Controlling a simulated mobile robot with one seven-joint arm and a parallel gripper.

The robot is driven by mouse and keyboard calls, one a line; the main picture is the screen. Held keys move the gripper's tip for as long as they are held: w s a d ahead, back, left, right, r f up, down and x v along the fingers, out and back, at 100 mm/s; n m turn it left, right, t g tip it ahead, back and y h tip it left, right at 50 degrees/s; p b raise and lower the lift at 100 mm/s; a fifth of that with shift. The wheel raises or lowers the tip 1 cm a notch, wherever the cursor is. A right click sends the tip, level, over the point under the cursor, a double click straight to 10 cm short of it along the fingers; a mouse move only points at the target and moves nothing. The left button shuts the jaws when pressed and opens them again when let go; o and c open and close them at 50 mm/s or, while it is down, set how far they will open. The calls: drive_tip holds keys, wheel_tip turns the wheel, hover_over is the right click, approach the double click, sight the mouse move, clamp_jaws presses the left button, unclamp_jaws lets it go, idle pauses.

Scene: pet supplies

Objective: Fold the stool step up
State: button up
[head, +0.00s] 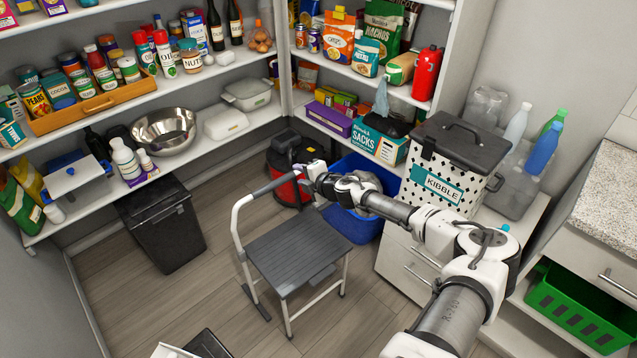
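The step stool (295,250) stands open on the wood floor in the middle of the head view. It has a dark grey ribbed top, white tube legs and a tall white handle rail with a dark grip (278,183). A small dark grey piece (321,274) shows under the top; it may be part of a step, mostly hidden. A narrow dark bar (257,302) lies low at the left legs. My gripper (313,172) is at the right end of the handle grip. I cannot tell whether it touches the rail or whether its fingers are open.
A black bin (162,226) stands left of the stool. A red and black vacuum (291,170) and a blue tub (352,228) are behind it. White drawers (409,262) with a kibble container (447,172) on top stand to the right.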

drive_tip(key=b+v, duration=0.2)
drive_tip(key=v, duration=0.8)
